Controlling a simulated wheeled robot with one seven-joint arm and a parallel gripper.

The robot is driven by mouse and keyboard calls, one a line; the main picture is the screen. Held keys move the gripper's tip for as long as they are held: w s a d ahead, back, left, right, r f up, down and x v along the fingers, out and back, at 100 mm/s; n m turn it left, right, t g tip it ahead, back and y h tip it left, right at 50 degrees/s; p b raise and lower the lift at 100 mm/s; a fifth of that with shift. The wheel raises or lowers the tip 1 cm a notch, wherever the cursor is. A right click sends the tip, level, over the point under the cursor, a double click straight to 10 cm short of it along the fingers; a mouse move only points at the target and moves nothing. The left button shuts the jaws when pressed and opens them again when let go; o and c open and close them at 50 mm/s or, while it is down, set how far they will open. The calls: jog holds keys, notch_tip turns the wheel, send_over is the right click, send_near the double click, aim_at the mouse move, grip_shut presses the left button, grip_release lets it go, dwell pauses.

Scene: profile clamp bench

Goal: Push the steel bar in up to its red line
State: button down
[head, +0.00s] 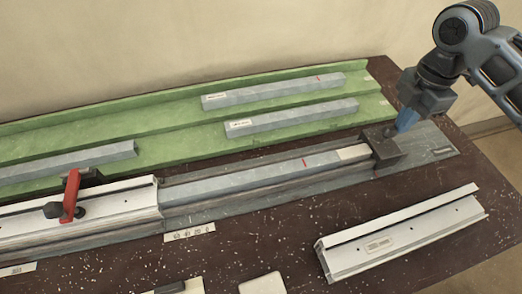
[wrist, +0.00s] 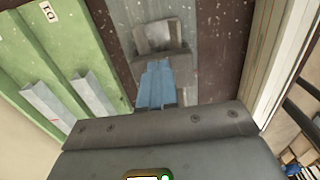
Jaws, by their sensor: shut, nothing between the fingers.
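The steel bar (head: 240,179) lies in a channel on the bench, with its red line (head: 306,163) well to the right of the white clamp profile (head: 110,200). Its left end is hidden inside or behind that profile. A pale patch (head: 353,152) shows at its right end, beside a dark block (head: 388,148). My gripper (head: 405,119) is shut and empty, its blue fingertips at the block's upper right. In the wrist view the shut fingers (wrist: 156,80) point at a grey block (wrist: 160,38); I cannot tell whether they touch it.
A red clamp lever (head: 71,195) stands on the left profile. A green rack (head: 190,112) behind holds several other bars, one with a red mark. A loose white profile (head: 400,235) lies at the front right. Small labels lie along the front. The right end of the bench is fairly clear.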

send_over(366, 148)
jog(key=shift+p, duration=0.45)
jog(key=shift+s+a+p, duration=0.85)
jog(key=shift+a, duration=1.75)
jog(key=shift+s+a+p, duration=0.85)
jog(key=shift+a, duration=1.7)
jog(key=shift+s+a+p, duration=0.85)
jog(key=shift+a, duration=1.75)
jog(key=shift+s+a, duration=0.3)
jog(key=shift+a, duration=0.65)
jog(key=shift+s+a, duration=0.3)
jog(key=shift+a, duration=0.6)
jog(key=shift+s+a, duration=0.3)
jog(key=shift+a, duration=0.65)
jog(key=shift+s+a, duration=0.15)
jog(key=shift+a, duration=0.4)
jog(key=shift+w+d, duration=0.25)
jog(key=shift+d, duration=0.5)
notch_tip(366, 148, up, 7)
